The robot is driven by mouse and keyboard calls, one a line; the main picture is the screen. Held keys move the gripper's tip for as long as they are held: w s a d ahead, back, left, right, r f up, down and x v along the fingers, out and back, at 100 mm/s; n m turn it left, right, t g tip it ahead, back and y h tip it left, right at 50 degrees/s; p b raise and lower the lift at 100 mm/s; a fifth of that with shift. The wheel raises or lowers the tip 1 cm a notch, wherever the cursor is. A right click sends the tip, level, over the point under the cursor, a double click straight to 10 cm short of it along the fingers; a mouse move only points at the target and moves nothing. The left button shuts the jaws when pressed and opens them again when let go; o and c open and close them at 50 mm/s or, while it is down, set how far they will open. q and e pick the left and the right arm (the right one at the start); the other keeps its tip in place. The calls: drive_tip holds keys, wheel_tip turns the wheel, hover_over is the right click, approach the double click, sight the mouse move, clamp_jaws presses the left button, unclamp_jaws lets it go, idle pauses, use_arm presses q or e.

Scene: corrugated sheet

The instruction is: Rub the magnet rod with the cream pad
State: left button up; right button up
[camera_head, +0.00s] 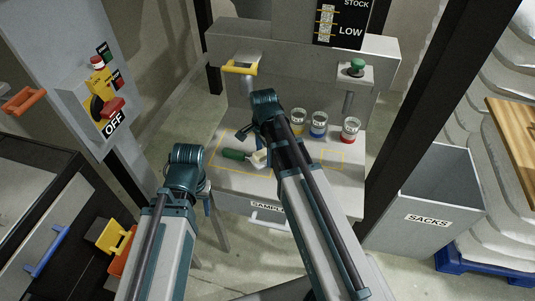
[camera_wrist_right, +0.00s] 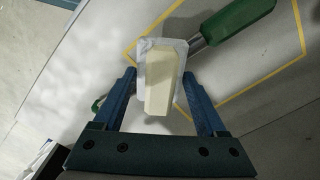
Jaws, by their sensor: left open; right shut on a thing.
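The cream pad (camera_wrist_right: 163,78), a pale block with a whitish backing, is held between the two fingers of my right gripper (camera_wrist_right: 163,95). In the head view the pad (camera_head: 259,159) is low over the white bench, partly covered by my right arm. The magnet rod has a green handle (camera_wrist_right: 238,18) and a metal shaft that runs behind the pad in the wrist view. In the head view the green handle (camera_head: 236,154) lies just left of the pad. I cannot tell whether pad and rod touch. My left gripper is hidden behind its own arm.
Three jars with yellow, blue and red bands (camera_head: 318,125) stand on the bench (camera_head: 245,181) right of my right arm. Yellow outlines mark its top. A yellow handle (camera_head: 239,68) and a green knob (camera_head: 358,66) are behind. A grey sacks bin (camera_head: 428,219) stands right.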

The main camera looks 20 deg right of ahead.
drive_tip(key=shift+w+a, duration=0.1)
drive_tip(key=shift+a, duration=0.05)
drive_tip(key=shift+w+a, duration=0.95)
drive_tip(key=shift+a, duration=0.3)
drive_tip(key=shift+f, duration=0.15)
drive_tip(key=shift+s, duration=0.1)
drive_tip(key=shift+c, duration=0.6)
drive_tip(key=shift+s+d, duration=0.5)
drive_tip(key=shift+d, duration=0.2)
drive_tip(key=shift+s+d, duration=0.45)
drive_tip(key=shift+d, duration=0.25)
drive_tip(key=shift+s+d, duration=0.5)
drive_tip(key=shift+d, duration=0.2)
drive_tip(key=shift+s+d, duration=0.5)
drive_tip(key=shift+d, duration=0.15)
